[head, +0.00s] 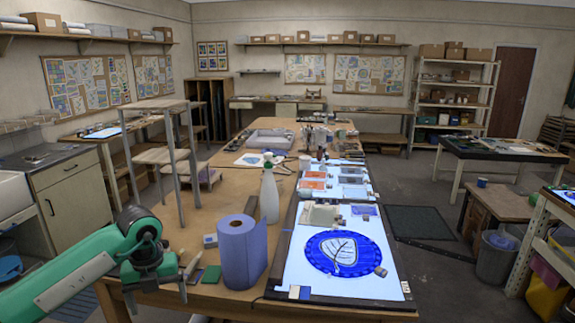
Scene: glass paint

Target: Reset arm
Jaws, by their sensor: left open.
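My left arm comes in from the lower left with a green link and a dark wrist. My left gripper (157,292) points down at the near left edge of the wooden table (215,195). Its jaws are apart, with nothing seen between them. My right arm and gripper do not show.
A blue paper roll (241,252), a green pad (211,274) and a white spray bottle (269,195) stand right of my left gripper. A lit panel (345,283) holds a blue round leaf piece (349,253). Floor at right is partly clear.

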